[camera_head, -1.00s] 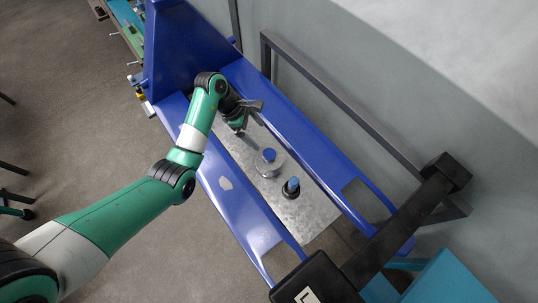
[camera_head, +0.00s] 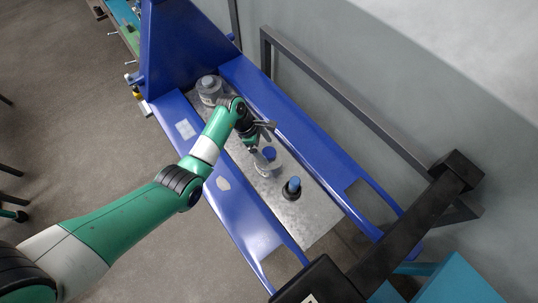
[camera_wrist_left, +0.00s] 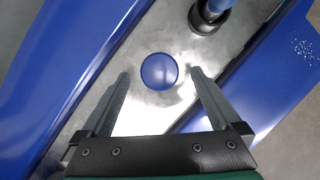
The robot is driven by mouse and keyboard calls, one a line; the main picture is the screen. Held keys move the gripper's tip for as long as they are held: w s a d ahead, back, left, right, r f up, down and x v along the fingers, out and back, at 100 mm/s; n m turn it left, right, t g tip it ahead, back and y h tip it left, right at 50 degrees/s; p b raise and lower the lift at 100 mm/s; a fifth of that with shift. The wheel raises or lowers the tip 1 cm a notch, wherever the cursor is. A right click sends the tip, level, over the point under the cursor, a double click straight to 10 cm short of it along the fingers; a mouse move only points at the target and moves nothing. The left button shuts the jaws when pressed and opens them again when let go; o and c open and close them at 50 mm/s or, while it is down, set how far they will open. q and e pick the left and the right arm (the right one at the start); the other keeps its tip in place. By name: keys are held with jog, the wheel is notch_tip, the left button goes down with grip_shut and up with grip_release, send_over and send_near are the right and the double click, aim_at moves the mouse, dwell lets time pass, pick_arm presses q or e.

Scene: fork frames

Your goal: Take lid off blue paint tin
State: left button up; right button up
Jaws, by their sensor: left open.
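A metal tin (camera_head: 264,169) with a round blue lid knob (camera_head: 269,152) stands on the metal plate near the middle of the head view. In the left wrist view the blue knob (camera_wrist_left: 159,71) shows from above, between my finger tips, with bright metal around it. My left gripper (camera_head: 262,137) is open and empty, just above and beside the tin. No finger clearly touches the knob. My right gripper is not in view.
A dark-based item with a blue top (camera_head: 292,186) stands near the tin; it also shows in the wrist view (camera_wrist_left: 211,10). Another tin with a greyish lid (camera_head: 208,86) stands at the far end. Blue rails (camera_head: 300,139) flank the metal plate (camera_head: 312,220).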

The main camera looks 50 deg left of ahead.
pick_arm(q)
jog(key=shift+x, duration=1.05)
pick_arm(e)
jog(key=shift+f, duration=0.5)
pick_arm(q)
jog(key=c, duration=1.5)
jog(key=shift+o, duration=0.2)
